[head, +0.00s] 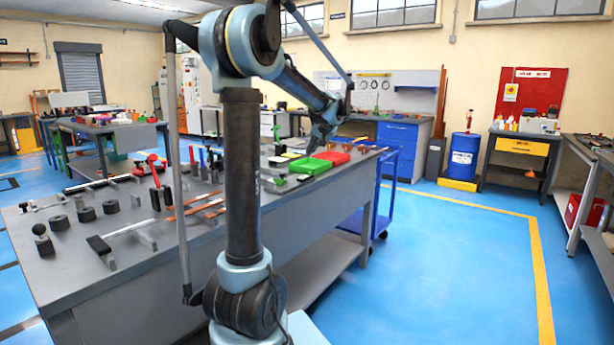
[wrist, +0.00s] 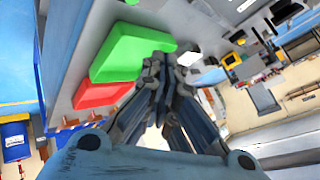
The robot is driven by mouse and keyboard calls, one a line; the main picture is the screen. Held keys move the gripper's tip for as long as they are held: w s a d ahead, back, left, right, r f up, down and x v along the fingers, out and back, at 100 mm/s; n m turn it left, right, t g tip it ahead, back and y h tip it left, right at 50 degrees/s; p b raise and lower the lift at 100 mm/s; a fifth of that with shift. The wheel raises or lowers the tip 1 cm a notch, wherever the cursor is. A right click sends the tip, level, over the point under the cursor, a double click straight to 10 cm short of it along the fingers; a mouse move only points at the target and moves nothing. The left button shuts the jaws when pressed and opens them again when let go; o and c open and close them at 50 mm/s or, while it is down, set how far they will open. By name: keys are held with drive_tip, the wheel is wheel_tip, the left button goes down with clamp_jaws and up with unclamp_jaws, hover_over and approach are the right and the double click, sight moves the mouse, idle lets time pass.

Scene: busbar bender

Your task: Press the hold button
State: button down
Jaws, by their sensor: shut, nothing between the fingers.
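I cannot make out the hold button for certain in either view. My gripper (head: 316,146) is above the far part of the long grey workbench (head: 150,262), close to the green tray in the head view. In the wrist view my gripper (wrist: 162,65) has its fingers together with nothing between them, and the tips overlap the edge of the green tray (wrist: 125,52).
A red tray (head: 333,157) lies beside the green one. Bars, black cylinders (head: 87,214) and red-handled tools (head: 153,167) cover the near part of the bench. A blue cart (head: 372,205) stands at its far side. The blue floor to the right is clear.

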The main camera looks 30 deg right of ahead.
drive_tip(key=shift+f, duration=3.15)
drive_tip(key=shift+f, duration=0.8)
drive_tip(key=shift+r, duration=0.85)
drive_tip(key=shift+r, duration=2.5)
